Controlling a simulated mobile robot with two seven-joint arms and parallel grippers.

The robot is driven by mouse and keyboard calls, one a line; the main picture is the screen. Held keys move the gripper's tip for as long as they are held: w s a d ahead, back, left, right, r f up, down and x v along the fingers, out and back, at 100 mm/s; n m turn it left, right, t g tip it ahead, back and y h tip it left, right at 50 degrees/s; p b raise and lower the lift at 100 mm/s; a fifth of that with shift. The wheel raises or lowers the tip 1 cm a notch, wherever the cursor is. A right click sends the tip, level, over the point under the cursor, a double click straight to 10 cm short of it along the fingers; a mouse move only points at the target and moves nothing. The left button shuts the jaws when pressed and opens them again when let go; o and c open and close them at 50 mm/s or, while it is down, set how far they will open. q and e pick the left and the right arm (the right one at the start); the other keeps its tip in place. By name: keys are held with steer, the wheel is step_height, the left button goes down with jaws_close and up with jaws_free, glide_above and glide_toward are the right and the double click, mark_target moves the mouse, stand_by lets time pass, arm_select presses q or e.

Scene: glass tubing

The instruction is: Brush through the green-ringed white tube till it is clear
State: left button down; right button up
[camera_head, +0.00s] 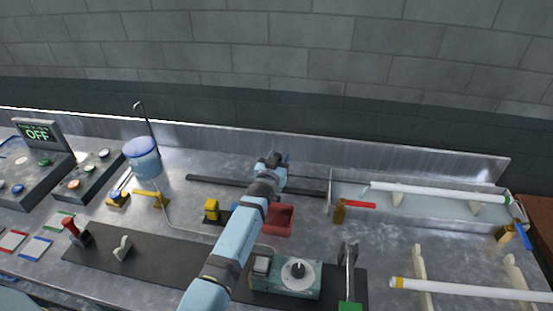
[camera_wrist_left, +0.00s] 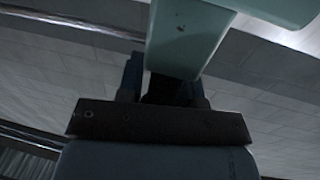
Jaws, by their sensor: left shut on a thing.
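The green-ringed white tube (camera_head: 440,192) lies in a long metal trough at the right in the head view. Its green ring (camera_head: 507,199) is at the right end, and pale supports hold it up. My left gripper (camera_head: 274,159) is raised over the back of the bench, to the left of the trough and apart from the tube. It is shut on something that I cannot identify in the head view. In the left wrist view a pale green piece (camera_wrist_left: 188,40) shows just beyond the dark fingers. The inside of the tube is hidden. My right gripper is out of view.
A red-handled tool (camera_head: 360,204) rests at the trough's left end. A yellow-ringed white tube (camera_head: 460,289) lies on stands in front. A red bin (camera_head: 283,220), a green-grey device (camera_head: 286,279) and a dark rod (camera_head: 222,182) are near my arm. A blue-lidded container (camera_head: 142,158) stands at left.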

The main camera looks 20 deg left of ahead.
arm_select(q)
steer(key=c, duration=1)
jaws_free()
steer(key=shift+o, duration=0.2)
step_height(320, 180, up, 20)
steer(key=b, duration=0.1)
